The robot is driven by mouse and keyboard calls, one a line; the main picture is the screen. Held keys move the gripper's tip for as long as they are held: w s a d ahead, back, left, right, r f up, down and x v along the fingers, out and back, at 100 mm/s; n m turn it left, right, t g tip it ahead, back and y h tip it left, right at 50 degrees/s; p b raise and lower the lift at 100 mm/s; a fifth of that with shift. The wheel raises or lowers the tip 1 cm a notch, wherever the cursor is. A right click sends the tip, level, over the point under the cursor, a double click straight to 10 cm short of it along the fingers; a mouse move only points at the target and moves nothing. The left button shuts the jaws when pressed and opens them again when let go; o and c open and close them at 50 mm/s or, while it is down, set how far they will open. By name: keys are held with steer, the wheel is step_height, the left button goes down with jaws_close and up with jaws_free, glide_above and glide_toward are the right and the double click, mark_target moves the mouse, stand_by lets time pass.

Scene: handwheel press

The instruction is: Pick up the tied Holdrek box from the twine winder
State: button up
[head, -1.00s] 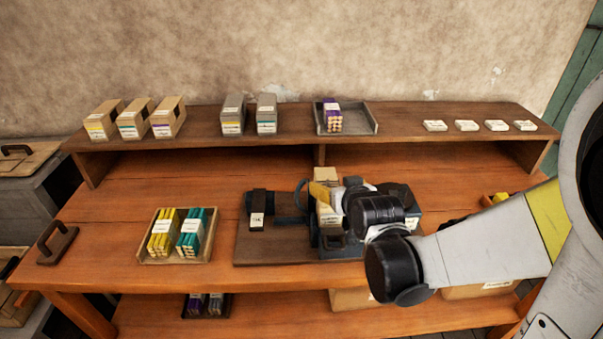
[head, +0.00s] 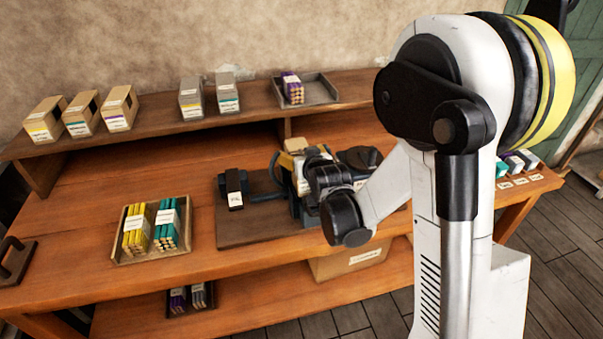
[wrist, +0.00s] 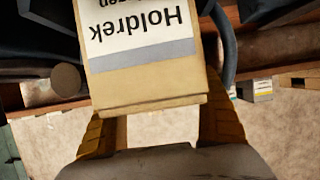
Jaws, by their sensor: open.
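The Holdrek box (wrist: 145,85) is a tan carton with a white label and a grey stripe, upside down in the wrist view. In the head view its pale side (head: 301,184) shows partly behind my arm, at the twine winder (head: 268,190). The winder is a dark blue machine on a brown board (head: 240,230). My gripper (wrist: 158,112) is open, with a ribbed yellow-brown finger on each side of the box's near end. I cannot tell whether the fingers touch it. I cannot make out twine on the box.
A tray of yellow and teal bundles (head: 122,252) stands left of the board. The shelf (head: 250,112) behind holds cartons (head: 120,108) and a grey tray (head: 325,92) with a purple-banded bundle. Bare bench lies between the bundle tray and the board.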

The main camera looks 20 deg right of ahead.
steer(key=shift+x, duration=1.2)
steer(key=shift+s, duration=0.1)
steer(key=c, duration=1.3)
